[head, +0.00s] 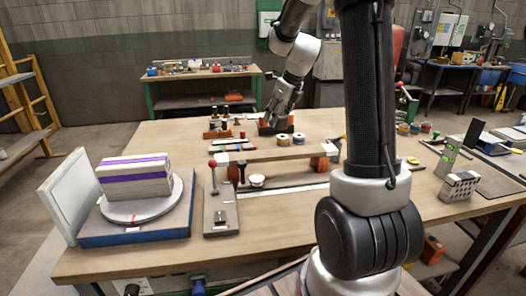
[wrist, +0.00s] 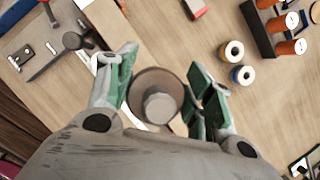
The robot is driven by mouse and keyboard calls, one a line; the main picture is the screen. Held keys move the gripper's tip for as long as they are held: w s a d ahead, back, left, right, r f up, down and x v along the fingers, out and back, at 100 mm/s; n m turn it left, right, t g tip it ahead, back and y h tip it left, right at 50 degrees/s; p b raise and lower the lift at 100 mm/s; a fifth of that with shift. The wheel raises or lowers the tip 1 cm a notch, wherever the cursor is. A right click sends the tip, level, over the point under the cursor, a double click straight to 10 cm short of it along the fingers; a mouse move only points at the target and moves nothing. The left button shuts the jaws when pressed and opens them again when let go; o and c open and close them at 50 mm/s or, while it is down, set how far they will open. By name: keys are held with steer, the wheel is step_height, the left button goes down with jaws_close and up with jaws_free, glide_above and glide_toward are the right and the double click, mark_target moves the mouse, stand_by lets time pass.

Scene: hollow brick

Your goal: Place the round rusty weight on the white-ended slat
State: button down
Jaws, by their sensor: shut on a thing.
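My gripper (wrist: 160,88) is shut on the round rusty weight (wrist: 158,103), a brown disc with a grey knob, seen from above between the green finger pads in the wrist view. In the head view my gripper (head: 276,122) is over the far middle of the table, beyond the slat; the weight cannot be made out there. The wooden slat (head: 275,154) lies raised across supports in the middle of the table, its white end (head: 222,158) at the left. In the wrist view my gripper hides much of what lies below the weight.
Two tape rolls (head: 283,140) stand behind the slat. A grey plate with a red-knobbed lever (head: 221,215) is in front of its left end. A turntable with a striped block (head: 136,175) is at the left.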

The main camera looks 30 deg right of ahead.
steer(key=shift+w+a+r+m, duration=0.1)
steer(key=shift+w+r+m, duration=0.1)
steer(key=shift+m, duration=0.1)
steer(key=shift+f, duration=0.3)
glide_toward(275, 151)
steer(key=shift+m, duration=0.3)
steer(key=shift+w+a+f, duration=0.2)
steer(key=shift+w+f, duration=0.4)
steer(key=shift+f, duration=0.2)
steer(key=shift+w+a+f, duration=0.25)
steer(key=shift+w+f, duration=0.4)
steer(key=shift+f, duration=0.1)
steer(key=shift+w+a+f, duration=0.2)
steer(key=shift+w+f, duration=0.4)
steer(key=shift+f, duration=0.2)
steer(key=shift+f, duration=0.15)
steer(key=c, duration=0.6)
jaws_free()
